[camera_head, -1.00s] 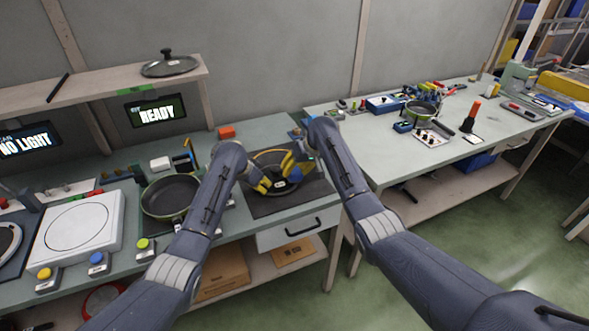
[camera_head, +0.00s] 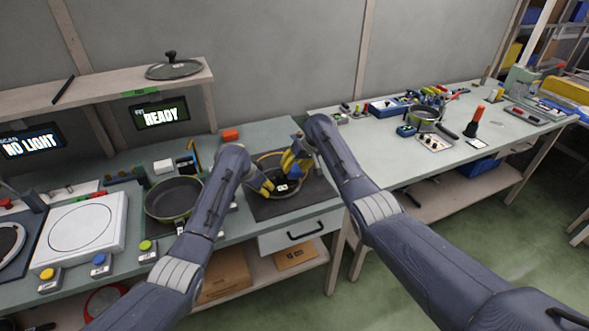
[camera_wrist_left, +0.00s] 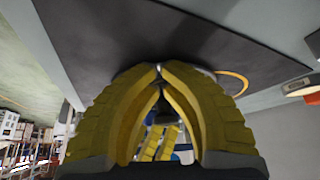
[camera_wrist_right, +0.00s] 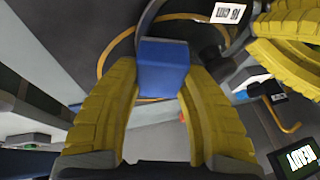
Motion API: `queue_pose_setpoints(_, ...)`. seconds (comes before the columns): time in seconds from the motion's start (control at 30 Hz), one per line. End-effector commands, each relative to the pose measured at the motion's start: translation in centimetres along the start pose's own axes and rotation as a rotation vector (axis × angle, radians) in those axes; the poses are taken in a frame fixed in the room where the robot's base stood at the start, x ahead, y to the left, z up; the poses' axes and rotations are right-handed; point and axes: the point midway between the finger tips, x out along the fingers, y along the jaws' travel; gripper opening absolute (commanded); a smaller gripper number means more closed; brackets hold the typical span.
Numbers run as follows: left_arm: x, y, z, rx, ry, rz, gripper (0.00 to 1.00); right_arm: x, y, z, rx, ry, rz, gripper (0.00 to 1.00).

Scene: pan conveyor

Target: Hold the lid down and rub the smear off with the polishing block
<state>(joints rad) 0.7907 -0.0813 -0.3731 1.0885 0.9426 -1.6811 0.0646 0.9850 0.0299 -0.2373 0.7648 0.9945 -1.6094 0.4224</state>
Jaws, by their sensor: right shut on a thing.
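The dark round lid (camera_head: 292,191) lies on a dark mat (camera_head: 318,194), with a yellow ring around it and a white label on it. My left gripper (camera_head: 268,187) is at the lid's near left part, fingertips together; they also meet low over the lid in the left wrist view (camera_wrist_left: 160,70). My right gripper (camera_head: 291,168) is shut on the blue polishing block (camera_wrist_right: 163,70), held over the lid near its rim. Whether block and lid touch is unclear. I cannot make out the smear.
A frying pan (camera_head: 174,198) stands left of the mat. Another lid (camera_head: 173,70) rests on the shelf above.

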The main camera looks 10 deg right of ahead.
Motion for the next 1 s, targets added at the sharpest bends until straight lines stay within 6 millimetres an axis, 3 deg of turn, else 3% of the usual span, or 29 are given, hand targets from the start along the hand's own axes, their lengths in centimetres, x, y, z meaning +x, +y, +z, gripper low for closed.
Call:
queue_pose_setpoints(0.17, 0.2, 0.1, 0.2, -0.001, -0.005, 0.003, 0.00, -0.2, -0.3, 0.1, 0.000, 0.003, -0.005, 0.15)
queue_pose_setpoints(0.7, 0.2, 0.2, 0.2, -0.001, -0.003, 0.004, 0.00, -1.1, -0.7, 3.7, -0.002, -0.005, -0.009, 0.16)
queue_pose_setpoints(1.0, 0.2, 0.2, 0.1, -0.001, -0.001, 0.004, 0.00, -1.1, -0.8, 4.1, -0.004, -0.008, -0.010, 0.16)
